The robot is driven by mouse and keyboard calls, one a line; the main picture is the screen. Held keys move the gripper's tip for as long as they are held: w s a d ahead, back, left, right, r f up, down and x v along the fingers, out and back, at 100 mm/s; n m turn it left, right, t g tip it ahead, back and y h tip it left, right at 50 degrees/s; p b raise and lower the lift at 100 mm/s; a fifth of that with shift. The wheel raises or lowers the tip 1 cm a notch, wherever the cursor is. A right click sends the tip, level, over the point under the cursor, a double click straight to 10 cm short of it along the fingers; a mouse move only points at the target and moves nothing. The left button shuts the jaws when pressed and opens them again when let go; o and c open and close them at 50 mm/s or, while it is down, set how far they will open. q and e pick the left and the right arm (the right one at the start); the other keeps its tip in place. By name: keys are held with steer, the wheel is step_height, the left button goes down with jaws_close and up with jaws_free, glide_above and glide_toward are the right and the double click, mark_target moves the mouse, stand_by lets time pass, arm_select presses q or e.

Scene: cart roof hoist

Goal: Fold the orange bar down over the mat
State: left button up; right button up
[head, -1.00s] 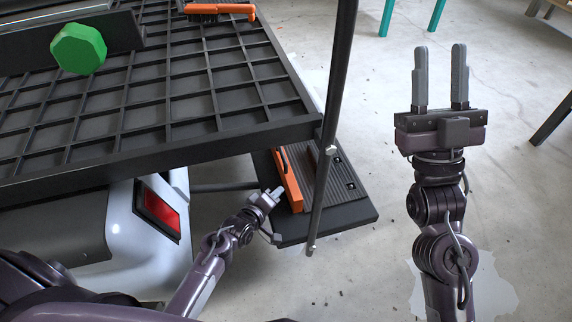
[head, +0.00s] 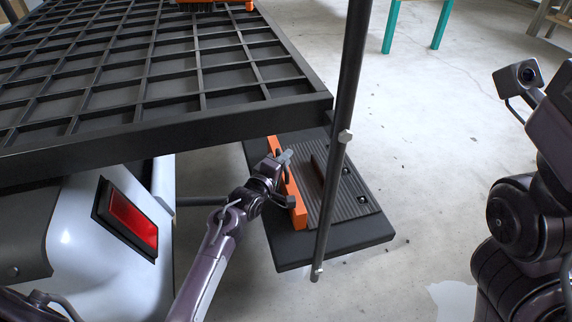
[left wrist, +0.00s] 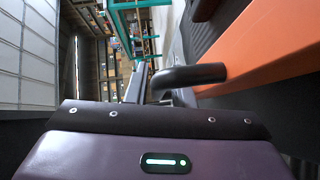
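The orange bar (head: 297,212) stands along the left edge of the ribbed dark mat (head: 345,200) on a low black platform. My left gripper (head: 284,161) is at the bar's left side, partly hidden by its own wrist. Whether the fingers are closed on the handle cannot be told. My right arm is at the right edge of the head view, its fingers out of frame.
A black grid rack (head: 160,85) overhangs the platform at the left. A dark slanted rod (head: 345,130) crosses in front of the mat. A white vehicle body with a red lamp (head: 128,220) stands at lower left.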

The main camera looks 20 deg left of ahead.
arm_select(q)
steer(key=shift+w+d, duration=0.1)
steer(key=shift+w, duration=0.35)
jaws_close()
